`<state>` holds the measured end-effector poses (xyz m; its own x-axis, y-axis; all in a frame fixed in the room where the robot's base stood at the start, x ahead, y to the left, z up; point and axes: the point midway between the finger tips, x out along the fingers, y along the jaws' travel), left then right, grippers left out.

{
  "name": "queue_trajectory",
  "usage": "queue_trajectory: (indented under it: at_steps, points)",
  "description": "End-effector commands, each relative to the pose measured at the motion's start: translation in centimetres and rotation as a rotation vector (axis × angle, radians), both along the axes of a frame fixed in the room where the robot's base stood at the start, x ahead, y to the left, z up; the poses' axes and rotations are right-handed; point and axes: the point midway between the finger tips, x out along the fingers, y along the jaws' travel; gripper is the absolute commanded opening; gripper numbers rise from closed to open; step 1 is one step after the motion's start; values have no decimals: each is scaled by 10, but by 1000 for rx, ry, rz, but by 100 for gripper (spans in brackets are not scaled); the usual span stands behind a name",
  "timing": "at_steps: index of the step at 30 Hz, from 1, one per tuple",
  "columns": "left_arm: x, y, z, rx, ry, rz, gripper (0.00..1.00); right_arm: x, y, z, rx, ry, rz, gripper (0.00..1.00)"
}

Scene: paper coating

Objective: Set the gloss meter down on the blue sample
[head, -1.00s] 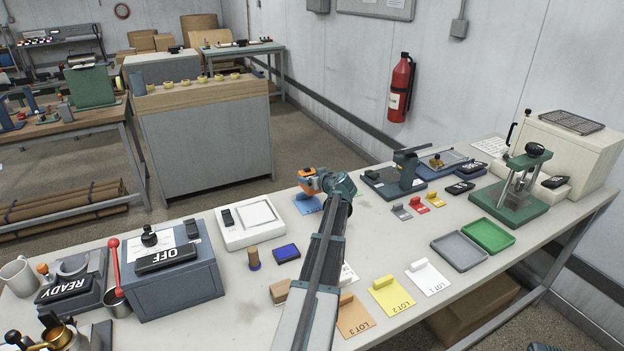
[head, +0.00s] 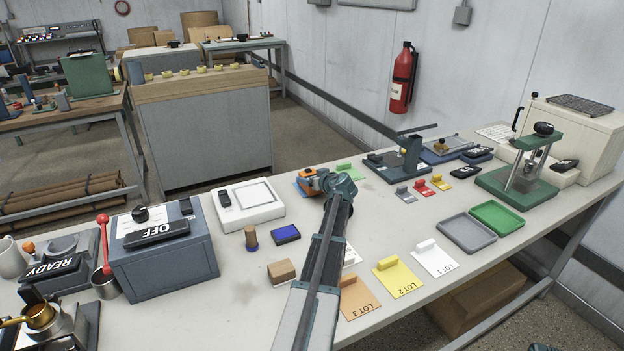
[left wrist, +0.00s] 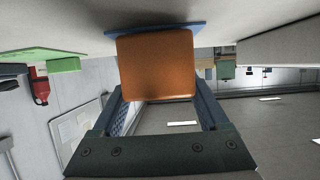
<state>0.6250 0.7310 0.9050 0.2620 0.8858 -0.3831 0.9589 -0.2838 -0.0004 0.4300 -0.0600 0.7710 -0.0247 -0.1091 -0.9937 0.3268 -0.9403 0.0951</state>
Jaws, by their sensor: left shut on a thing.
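My left gripper (head: 322,183) is shut on the orange gloss meter (head: 307,179), with the arm reaching across the table. The left wrist view shows the meter as an orange block (left wrist: 156,65) between the fingers. The blue sample (left wrist: 115,34) is a flat card directly at the meter's table-side face. The meter is on the card or just above it; I cannot tell whether they touch. In the head view, the meter and gripper mostly hide the blue sample. My right gripper is not clearly in view.
A green sample (head: 350,172) lies just right of the gripper. A white device (head: 248,204) stands to the left, with a blue pad (head: 286,234) in front. A grey stand device (head: 405,160) is to the right. LOT cards (head: 398,276) lie nearer the front.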

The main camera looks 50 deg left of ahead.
Motion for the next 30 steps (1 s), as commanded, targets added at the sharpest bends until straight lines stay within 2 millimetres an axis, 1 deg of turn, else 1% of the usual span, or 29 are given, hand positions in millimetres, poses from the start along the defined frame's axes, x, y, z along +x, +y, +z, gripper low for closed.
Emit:
queue_trajectory:
  at_steps: [25, 26, 27, 29, 30]
  points:
    - [0, 0, -2, 1, 1, 0, 0, 0, 0, -2, 0, 0, 0, 50]
    - [0, 0, -2, 1, 1, 0, 81, 0, 0, -2, 0, 0, 0, 50]
    - [0, 0, -2, 1, 1, 0, 88, 0, 0, -2, 0, 0, 0, 50]
    - [0, 0, -2, 1, 0, 0, 99, 0, 0, -2, 0, 0, 0, 50]
    - [0, 0, -2, 0, 0, 0, 100, 0, 0, -2, 0, 0, 0, 50]
